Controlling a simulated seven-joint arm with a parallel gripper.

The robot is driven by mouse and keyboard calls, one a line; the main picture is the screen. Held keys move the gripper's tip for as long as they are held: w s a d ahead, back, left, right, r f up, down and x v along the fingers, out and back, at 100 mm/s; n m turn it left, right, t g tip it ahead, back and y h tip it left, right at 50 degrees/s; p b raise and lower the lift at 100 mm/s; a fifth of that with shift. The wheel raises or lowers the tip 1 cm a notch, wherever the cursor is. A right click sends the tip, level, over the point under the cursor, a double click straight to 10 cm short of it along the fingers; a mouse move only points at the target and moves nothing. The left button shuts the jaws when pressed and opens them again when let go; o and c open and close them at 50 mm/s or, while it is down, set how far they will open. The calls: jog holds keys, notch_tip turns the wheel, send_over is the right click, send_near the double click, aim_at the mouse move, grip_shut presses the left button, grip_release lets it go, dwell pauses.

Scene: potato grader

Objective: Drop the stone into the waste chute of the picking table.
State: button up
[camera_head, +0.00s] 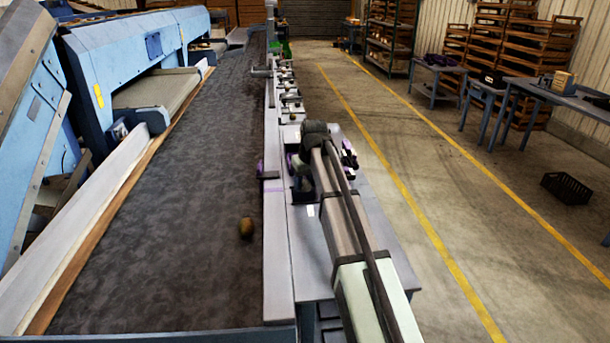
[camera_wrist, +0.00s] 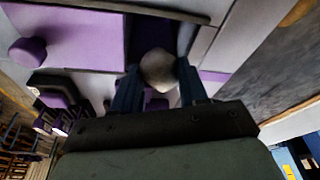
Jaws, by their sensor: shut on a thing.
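The stone (camera_wrist: 158,71) is a pale grey, rounded lump in the wrist view. My gripper (camera_wrist: 158,84) is shut on it, with one dark blue finger on each side. Behind the stone, as the wrist camera sees it, is a dark recess (camera_wrist: 143,32) bordered by purple and grey panels. It looks like the waste chute opening, but I cannot tell how far the stone is from it. In the head view my arm reaches over the picking table (camera_head: 307,254) beside the belt. The stone cannot be made out there.
A brown potato (camera_head: 246,228) lies on the dark conveyor belt (camera_head: 175,240), left of the table. Purple fittings (camera_wrist: 75,40) stand close around my gripper. Blue machinery (camera_head: 140,55) lines the far left. The floor right of the table is open, with a black crate (camera_head: 567,188) on it.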

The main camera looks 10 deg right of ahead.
jog(key=shift+f, duration=0.55)
jog(key=o, duration=1.2)
jog(key=shift+o, duration=0.2)
jog(key=shift+o, duration=1.4)
jog(key=shift+r, duration=0.2)
